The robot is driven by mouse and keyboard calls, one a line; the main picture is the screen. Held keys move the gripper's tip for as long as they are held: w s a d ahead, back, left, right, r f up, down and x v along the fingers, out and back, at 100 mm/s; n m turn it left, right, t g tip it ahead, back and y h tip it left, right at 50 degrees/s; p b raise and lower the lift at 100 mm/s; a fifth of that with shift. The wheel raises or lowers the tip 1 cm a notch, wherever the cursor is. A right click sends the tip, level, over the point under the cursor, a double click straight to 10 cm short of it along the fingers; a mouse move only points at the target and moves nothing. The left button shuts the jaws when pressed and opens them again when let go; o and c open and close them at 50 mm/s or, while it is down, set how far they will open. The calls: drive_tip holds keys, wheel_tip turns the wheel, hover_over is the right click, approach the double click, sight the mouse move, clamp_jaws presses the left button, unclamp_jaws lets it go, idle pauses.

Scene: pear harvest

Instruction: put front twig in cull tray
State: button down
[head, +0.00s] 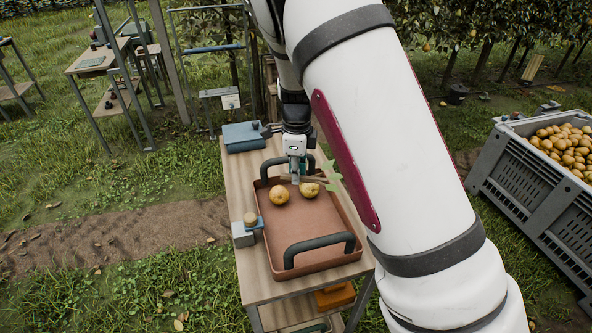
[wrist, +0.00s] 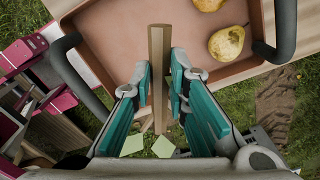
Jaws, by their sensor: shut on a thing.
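My gripper (head: 296,178) points down over the far part of the reddish-brown tray (head: 318,232). It is shut on a brown twig (wrist: 158,62), which stands between the teal finger pads (wrist: 161,88) in the wrist view. In the head view the twig (head: 313,179) extends to the right, with green leaves (head: 333,176) at its end near the tray's right rim. Pale green leaves (wrist: 163,146) also show below the fingers in the wrist view. I cannot tell whether the twig touches the tray.
Two pears (head: 279,195) (head: 309,190) lie in the tray just in front of my gripper. Dark handles (head: 320,247) rise at its ends. A blue-grey box (head: 243,136) sits behind it, and a grey block (head: 243,235) at left. A pear crate (head: 530,175) stands right.

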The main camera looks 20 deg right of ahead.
drive_tip(key=shift+f+b, duration=0.7)
drive_tip(key=shift+f, duration=2.05)
drive_tip(key=c, duration=1.5)
unclamp_jaws()
drive_tip(key=shift+o, duration=0.2)
drive_tip(key=shift+r, duration=0.1)
wheel_tip(320, 180, up, 12)
drive_tip(key=shift+f, duration=0.1)
